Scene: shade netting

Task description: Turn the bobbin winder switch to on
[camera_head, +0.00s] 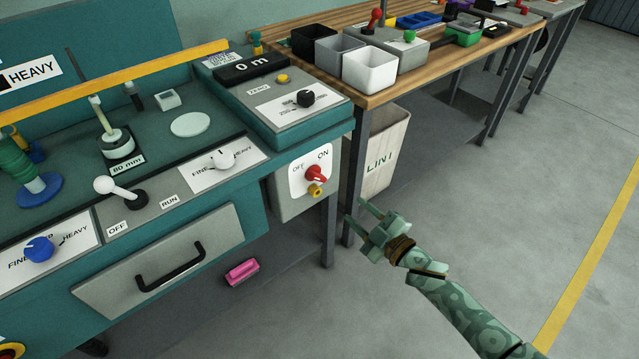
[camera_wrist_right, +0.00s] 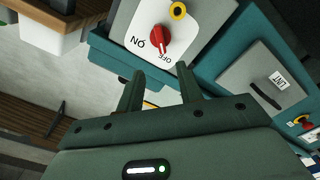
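The red rotary switch (camera_head: 316,174) sits on a white plate marked OFF and ON, on the grey box at the right end of the teal bench. In the right wrist view the red knob (camera_wrist_right: 160,40) shows above the fingers, with its pointer toward OFF. My right gripper (camera_head: 357,212) is open and empty, to the right of and below the switch and apart from it. Its two fingers (camera_wrist_right: 160,82) stand apart, with the plate beyond them. My left gripper is not in view.
A yellow knob (camera_head: 315,190) sits just below the switch. A wooden table (camera_head: 430,75) with bins (camera_head: 370,70) and a LINT bin (camera_head: 385,150) beneath stands to the right. A lever (camera_head: 118,190) marked OFF and RUN is on the bench. Floor at right is clear.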

